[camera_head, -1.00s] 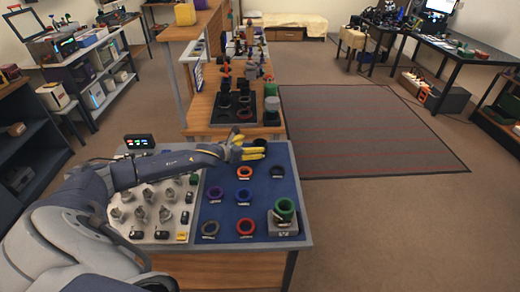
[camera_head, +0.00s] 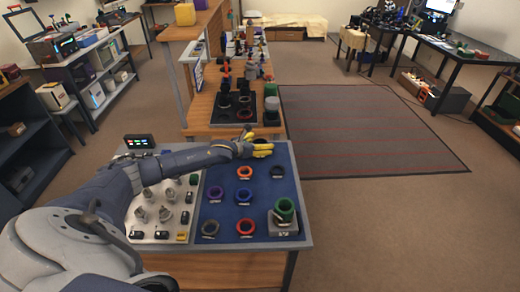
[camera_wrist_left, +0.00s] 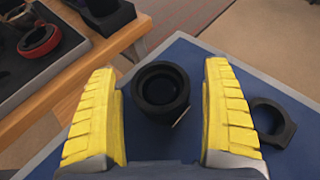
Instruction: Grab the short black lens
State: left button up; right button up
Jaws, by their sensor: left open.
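The short black lens (camera_wrist_left: 160,88) stands on the blue mat, its round opening facing up in the left wrist view. A small pale tag sticks out at its lower right. My left gripper (camera_wrist_left: 163,110) has yellow ribbed fingers spread wide, one on each side of the lens, with a gap visible on both sides. In the head view the left gripper (camera_head: 262,149) is over the far edge of the blue mat (camera_head: 222,178), and its fingers largely hide the lens. My right gripper is not in view.
A black ring (camera_wrist_left: 272,122) lies right of the fingers in the wrist view. Red (camera_head: 244,172), purple (camera_head: 216,192) and blue (camera_head: 243,196) rings and a green one (camera_head: 285,206) on a grey block sit nearer. A bench with black parts (camera_head: 234,108) stands beyond.

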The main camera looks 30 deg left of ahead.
pick_arm(q)
jog(key=c, duration=1.5)
jog(key=shift+r, duration=0.1)
